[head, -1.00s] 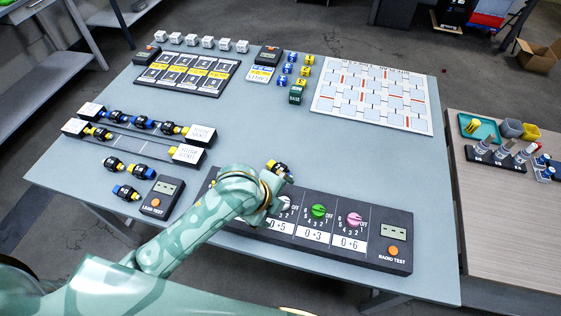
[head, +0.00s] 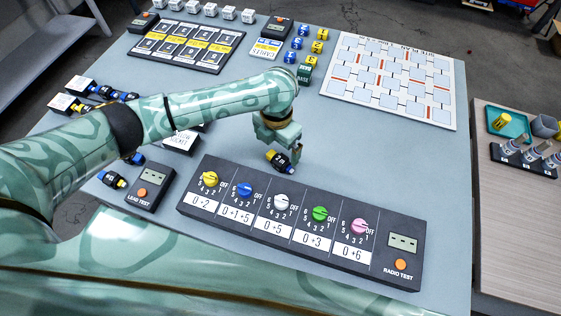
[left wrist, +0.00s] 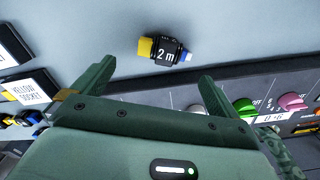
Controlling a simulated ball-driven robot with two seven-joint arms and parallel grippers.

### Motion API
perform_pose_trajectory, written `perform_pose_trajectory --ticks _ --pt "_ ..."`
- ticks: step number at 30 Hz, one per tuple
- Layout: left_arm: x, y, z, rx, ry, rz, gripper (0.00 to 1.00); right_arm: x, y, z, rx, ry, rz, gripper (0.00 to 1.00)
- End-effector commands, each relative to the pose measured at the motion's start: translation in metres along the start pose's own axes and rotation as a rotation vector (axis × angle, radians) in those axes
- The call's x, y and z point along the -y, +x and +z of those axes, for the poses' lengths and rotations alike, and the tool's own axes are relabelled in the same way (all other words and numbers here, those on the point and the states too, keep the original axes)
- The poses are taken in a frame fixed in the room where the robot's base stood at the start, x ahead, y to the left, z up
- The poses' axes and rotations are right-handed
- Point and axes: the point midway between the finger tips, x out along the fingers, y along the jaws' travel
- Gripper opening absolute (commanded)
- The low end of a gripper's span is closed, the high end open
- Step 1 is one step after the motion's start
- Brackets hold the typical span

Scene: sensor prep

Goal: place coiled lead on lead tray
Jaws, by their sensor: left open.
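A coiled lead (head: 279,160) with a black middle and a yellow end lies on the grey-blue table, just behind the radio test panel. In the left wrist view the coiled lead (left wrist: 165,51) reads "2 m" and shows a yellow and a blue end. My left gripper (head: 282,140) is open at the lead's far side in the head view. In the left wrist view its fingers (left wrist: 157,75) are spread and empty, with the lead beyond their tips. A teal tray (head: 517,135) stands on the side table at right; no label on it is readable. My right gripper is not in view.
The radio test panel (head: 334,260) with coloured knobs lies along the near table side. The lead test box (head: 150,187) is left of it. Other leads (head: 113,180) lie at left, partly hidden by my arm. A white grid board (head: 391,80) is behind; table right of the gripper is clear.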

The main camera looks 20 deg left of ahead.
Motion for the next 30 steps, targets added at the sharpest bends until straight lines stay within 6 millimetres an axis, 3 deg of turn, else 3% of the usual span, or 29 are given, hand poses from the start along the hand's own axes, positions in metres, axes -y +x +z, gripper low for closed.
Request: perform_pose_trajectory --ticks 1,10,18,24,25,30 --pt "0.001 0.012 0.0 -0.001 -0.002 -0.002 0.98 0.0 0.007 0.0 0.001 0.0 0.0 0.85" --pt "0.002 0.034 0.002 0.001 -0.002 -0.003 0.98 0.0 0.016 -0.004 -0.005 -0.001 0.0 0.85" --pt "0.003 0.075 0.005 0.001 -0.002 -0.002 0.98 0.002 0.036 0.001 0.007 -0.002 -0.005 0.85" --pt "0.003 0.074 0.006 0.005 -0.001 0.0 0.98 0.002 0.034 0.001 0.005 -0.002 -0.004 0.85" --pt "0.003 0.074 0.006 0.005 -0.001 0.0 0.95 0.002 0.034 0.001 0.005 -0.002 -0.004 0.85" --pt "0.003 0.074 0.006 0.004 -0.002 0.0 0.48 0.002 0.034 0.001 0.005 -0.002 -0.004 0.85"
